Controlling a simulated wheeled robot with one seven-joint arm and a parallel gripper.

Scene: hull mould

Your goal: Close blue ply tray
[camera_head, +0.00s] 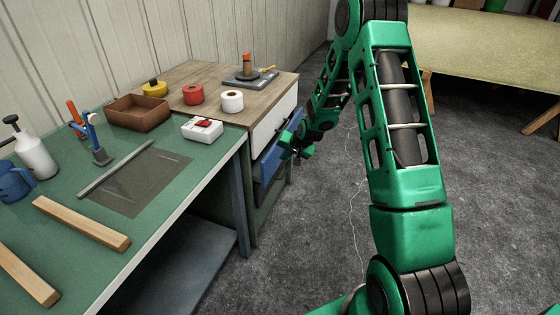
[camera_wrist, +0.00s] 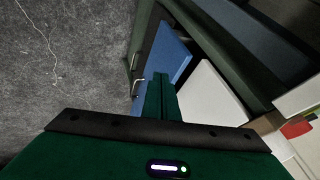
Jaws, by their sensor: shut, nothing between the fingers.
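The blue ply tray (camera_head: 268,168) is a blue-fronted drawer below a white drawer front (camera_head: 272,122) in the wood-topped cabinet. It seems to stand out a little past the white front; how far is hard to tell. In the wrist view the blue tray (camera_wrist: 172,52) lies just beyond my fingers, beside the white front (camera_wrist: 212,98), with a metal handle (camera_wrist: 138,87) near its edge. My gripper (camera_head: 288,153) is shut and empty at the blue front. Its fingertips (camera_wrist: 160,77) overlap the blue in the wrist view; contact cannot be told.
A green bench (camera_head: 165,205) with tools and wood strips adjoins on the left. The grey floor (camera_head: 310,240) before the cabinet is clear except for a thin pale line.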

